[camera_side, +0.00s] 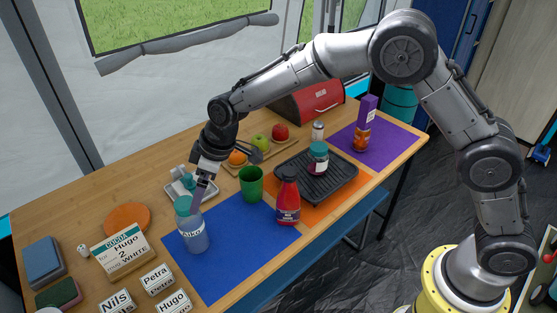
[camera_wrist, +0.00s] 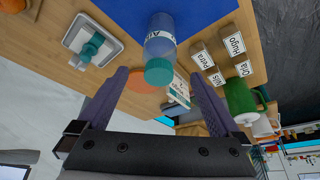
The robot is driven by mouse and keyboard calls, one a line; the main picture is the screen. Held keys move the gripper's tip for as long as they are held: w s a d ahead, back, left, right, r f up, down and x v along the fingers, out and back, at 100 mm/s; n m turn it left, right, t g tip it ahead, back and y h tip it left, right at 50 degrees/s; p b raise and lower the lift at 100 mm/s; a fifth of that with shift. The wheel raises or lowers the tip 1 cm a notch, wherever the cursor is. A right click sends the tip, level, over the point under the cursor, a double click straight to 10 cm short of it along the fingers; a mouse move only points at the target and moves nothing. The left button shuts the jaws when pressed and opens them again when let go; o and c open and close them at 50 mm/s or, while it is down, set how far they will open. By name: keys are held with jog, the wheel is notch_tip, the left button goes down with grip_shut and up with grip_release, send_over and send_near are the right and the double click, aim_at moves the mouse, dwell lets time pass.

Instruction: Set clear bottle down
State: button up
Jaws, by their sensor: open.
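The clear bottle (camera_side: 194,234), bluish with a teal cap and a label, stands upright on the blue mat (camera_side: 235,262) near its left edge. My gripper (camera_side: 203,187) is open just above and behind the bottle's cap, with its fingers pointing down. In the wrist view the bottle (camera_wrist: 160,42) shows beyond the open fingertips (camera_wrist: 157,76), its cap toward me and roughly centred between them. Nothing is held. In the side view the fingertips overlap the cap area, so the exact gap is hard to tell.
A green cup (camera_side: 250,185) and a red bottle (camera_side: 288,200) stand to the right. A white tray (camera_side: 178,193) is close behind the bottle. The blue mat's front is clear.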

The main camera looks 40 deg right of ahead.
jog(key=s+d+r+m+t+h, duration=0.1)
jog(key=s+d+r+m, duration=0.3)
jog(key=s+d+r, duration=1)
jog(key=s+d+m+h, duration=0.1)
jog(key=s+d+m, duration=0.1)
jog(key=s+d, duration=0.4)
jog(key=s+d+m+t+h, duration=0.1)
jog(key=s+d+m, duration=0.2)
jog(key=s+d, duration=0.4)
jog(key=s, duration=0.7)
jog(key=shift+d+r, duration=0.3)
